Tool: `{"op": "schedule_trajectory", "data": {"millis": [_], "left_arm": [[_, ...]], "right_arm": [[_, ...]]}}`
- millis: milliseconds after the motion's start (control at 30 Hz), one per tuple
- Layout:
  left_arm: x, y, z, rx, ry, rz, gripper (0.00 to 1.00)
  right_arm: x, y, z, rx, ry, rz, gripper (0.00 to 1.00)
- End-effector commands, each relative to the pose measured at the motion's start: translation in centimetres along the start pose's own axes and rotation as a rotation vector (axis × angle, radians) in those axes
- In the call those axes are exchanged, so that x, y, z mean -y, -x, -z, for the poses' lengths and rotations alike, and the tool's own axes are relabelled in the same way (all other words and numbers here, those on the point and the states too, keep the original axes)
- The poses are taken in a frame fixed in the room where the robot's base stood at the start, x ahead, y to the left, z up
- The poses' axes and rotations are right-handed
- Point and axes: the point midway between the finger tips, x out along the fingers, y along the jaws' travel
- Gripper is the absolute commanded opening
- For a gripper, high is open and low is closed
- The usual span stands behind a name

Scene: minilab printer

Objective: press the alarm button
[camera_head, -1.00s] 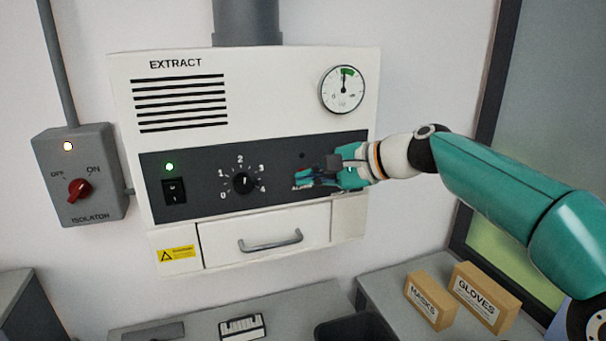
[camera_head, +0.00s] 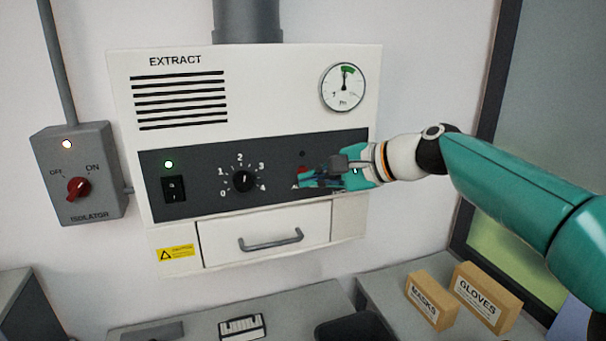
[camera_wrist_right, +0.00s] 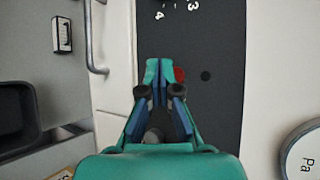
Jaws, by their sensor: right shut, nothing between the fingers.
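In the right wrist view the button (camera_wrist_right: 180,74) shows as a red disc just right of the fingertips. My right gripper (camera_head: 308,181) is shut and empty in front of the panel; its fingertips (camera_wrist_right: 159,72) lie beside the button in the picture. I cannot tell whether they touch the panel. The letters under the button are mostly covered. My left gripper is not in view.
The panel also carries a dial (camera_head: 244,181) and a rocker switch (camera_head: 174,189) under a lit green lamp. A drawer handle (camera_head: 271,241) sticks out below. A gauge (camera_head: 343,87) is above. Boxes of masks (camera_head: 430,301) and gloves (camera_head: 487,297) stand lower right.

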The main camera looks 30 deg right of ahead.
Motion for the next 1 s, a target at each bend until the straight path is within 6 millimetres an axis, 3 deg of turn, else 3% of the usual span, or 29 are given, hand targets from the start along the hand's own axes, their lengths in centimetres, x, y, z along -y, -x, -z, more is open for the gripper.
{"op": "schedule_trajectory", "data": {"millis": [600,1000], "left_arm": [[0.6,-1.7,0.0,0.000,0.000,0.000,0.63],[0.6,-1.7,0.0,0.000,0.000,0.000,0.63]], "right_arm": [[-2.4,3.2,-2.3,0.000,0.000,0.001,0.00],[-2.5,3.5,-2.5,0.000,0.000,0.000,0.00]]}}
